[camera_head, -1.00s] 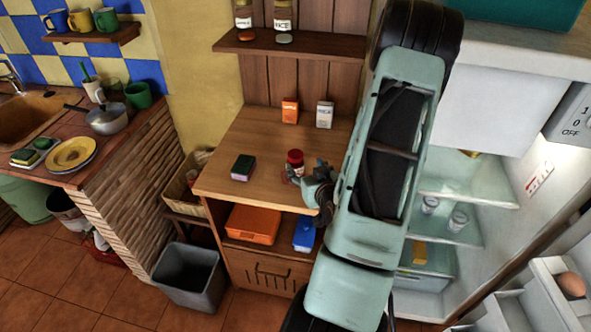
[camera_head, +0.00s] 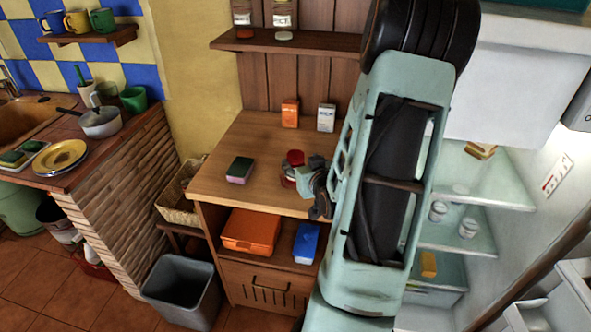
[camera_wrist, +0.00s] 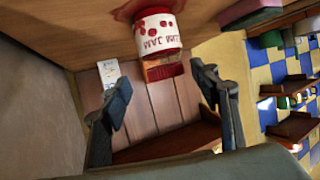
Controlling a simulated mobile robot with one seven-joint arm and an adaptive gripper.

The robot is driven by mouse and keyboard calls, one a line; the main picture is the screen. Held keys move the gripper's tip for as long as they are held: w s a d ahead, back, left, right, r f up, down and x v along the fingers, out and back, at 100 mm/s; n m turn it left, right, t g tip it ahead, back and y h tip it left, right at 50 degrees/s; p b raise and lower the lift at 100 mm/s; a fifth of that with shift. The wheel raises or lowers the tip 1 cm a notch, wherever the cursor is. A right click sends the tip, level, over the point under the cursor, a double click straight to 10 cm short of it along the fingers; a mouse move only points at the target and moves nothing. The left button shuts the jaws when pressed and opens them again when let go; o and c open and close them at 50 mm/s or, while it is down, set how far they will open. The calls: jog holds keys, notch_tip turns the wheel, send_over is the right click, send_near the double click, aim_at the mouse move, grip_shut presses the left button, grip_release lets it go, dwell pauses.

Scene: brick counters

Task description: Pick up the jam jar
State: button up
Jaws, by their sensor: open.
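The jam jar (camera_head: 294,158) has a red lid and stands upright on the wooden counter (camera_head: 255,150), near its right side. In the wrist view, which is upside down, the jar (camera_wrist: 158,34) shows its white label with red spots and "JAM" lettering. My gripper (camera_head: 312,180) is just right of the jar and partly covers its lower body in the head view. In the wrist view my gripper (camera_wrist: 160,77) is open and empty, its two fingers apart. The jar lies between their directions, beyond the tips; I see no contact.
An orange box (camera_head: 290,112) and a white box (camera_head: 326,117) stand at the counter's back. A shelf (camera_head: 290,42) with jars hangs above. The open fridge (camera_head: 480,185) is at right.

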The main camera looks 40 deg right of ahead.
jog(key=shift+w, duration=0.35)
jog(key=x, duration=0.4)
jog(key=shift+w, duration=0.35)
grip_shut()
